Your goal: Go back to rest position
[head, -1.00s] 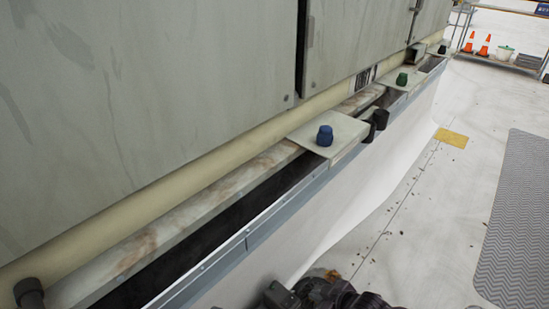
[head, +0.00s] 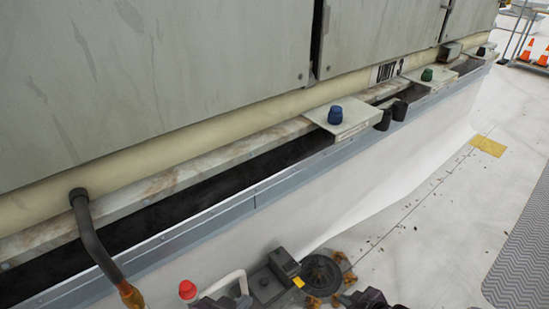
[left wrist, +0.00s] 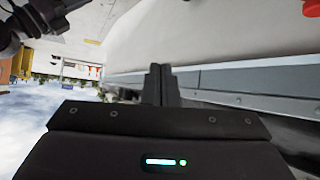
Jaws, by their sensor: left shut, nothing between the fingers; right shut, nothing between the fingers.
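My left gripper (head: 222,303) shows only as a dark part at the bottom edge of the head view. In the left wrist view its two dark fingers (left wrist: 161,85) are together, with nothing between them. A pale metal trough edge runs just beyond and to the right of them. My right gripper (head: 368,299) shows as a dark shape at the bottom edge of the head view, to the right. It is shut and holds nothing that I can see. Most of both arms is out of view.
The grey cooler (head: 150,80) stands along an open trough with a metal rim (head: 220,212). Blue (head: 336,115) and green (head: 427,75) caps sit on ledges. A black box (head: 268,284) and a round drain (head: 322,273) lie near my arms.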

